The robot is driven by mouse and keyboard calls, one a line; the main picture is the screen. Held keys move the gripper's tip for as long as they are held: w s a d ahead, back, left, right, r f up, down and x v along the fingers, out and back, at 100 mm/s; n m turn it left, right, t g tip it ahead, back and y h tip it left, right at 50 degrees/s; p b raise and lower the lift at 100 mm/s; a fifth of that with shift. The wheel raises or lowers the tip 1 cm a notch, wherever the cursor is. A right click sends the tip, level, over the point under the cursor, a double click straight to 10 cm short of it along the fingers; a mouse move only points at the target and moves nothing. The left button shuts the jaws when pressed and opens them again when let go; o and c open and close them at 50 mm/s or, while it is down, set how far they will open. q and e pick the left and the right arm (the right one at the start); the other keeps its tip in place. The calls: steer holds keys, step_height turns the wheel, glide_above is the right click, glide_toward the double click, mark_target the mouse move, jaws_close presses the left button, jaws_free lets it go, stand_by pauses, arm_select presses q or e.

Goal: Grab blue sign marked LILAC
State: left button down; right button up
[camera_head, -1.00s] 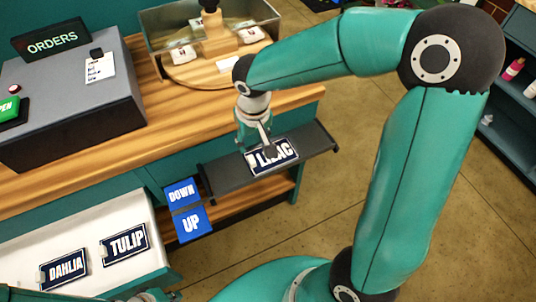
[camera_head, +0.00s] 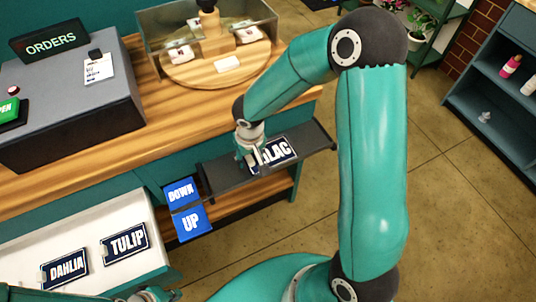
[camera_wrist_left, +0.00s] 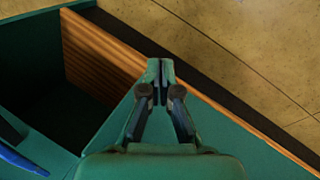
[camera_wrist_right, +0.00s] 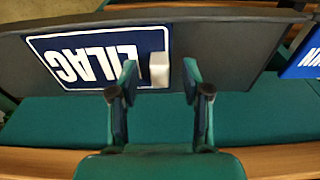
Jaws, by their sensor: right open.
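The dark blue LILAC sign (camera_head: 281,150) lies flat on a dark grey shelf (camera_head: 222,176); the right wrist view shows its lettering upside down (camera_wrist_right: 85,62). A small white block (camera_wrist_right: 159,69) stands at the sign's edge on the L end. My right gripper (camera_wrist_right: 160,80) is open, with its fingertips on either side of the white block; I cannot tell whether they touch it. In the head view that gripper (camera_head: 249,164) covers the sign's left end. My left gripper (camera_wrist_left: 160,72) is shut and empty, away from the sign.
DAHLIA (camera_head: 65,268) and TULIP (camera_head: 125,242) signs lie on a white surface at the lower left. Blue DOWN (camera_head: 181,192) and UP (camera_head: 191,222) panels sit left of the shelf. A wooden counter (camera_head: 140,155) runs behind it. Open floor lies to the right.

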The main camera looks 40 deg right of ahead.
jaws_close()
steer(key=shift+r, duration=0.15)
